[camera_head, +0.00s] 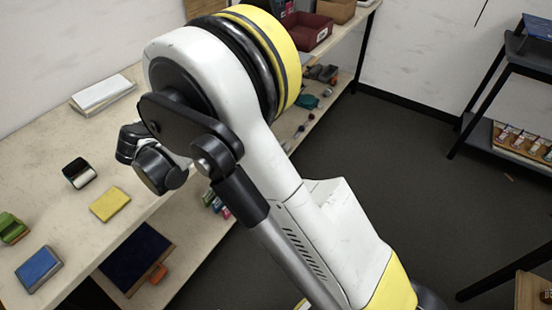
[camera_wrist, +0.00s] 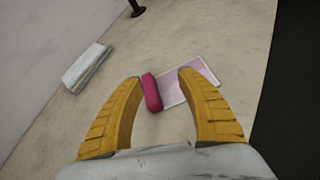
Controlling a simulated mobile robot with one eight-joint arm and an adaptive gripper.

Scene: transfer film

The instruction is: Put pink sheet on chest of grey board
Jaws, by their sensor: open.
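A flat pale pink sheet with a whitish border (camera_wrist: 174,91) lies on the light tabletop in the wrist view, partly hidden by the right finger. My gripper (camera_wrist: 161,76) is open above the table, its yellow fingers spread. A rounded magenta object (camera_wrist: 151,93) lies between the fingers in the picture, close to the sheet's left edge; I cannot tell whether they touch. A pale grey-white slab or low box (camera_wrist: 87,68) lies further left. A similar one shows in the head view (camera_head: 103,92); I cannot tell whether either is the grey board chest. My arm hides the gripper and sheet there.
On the table in the head view are a yellow block (camera_head: 110,204), a black-and-white item (camera_head: 79,173), a blue block (camera_head: 38,269) and a green item (camera_head: 12,228). A dark red bin (camera_head: 308,31) stands at the far end. A dark shelf (camera_head: 520,145) is at right.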

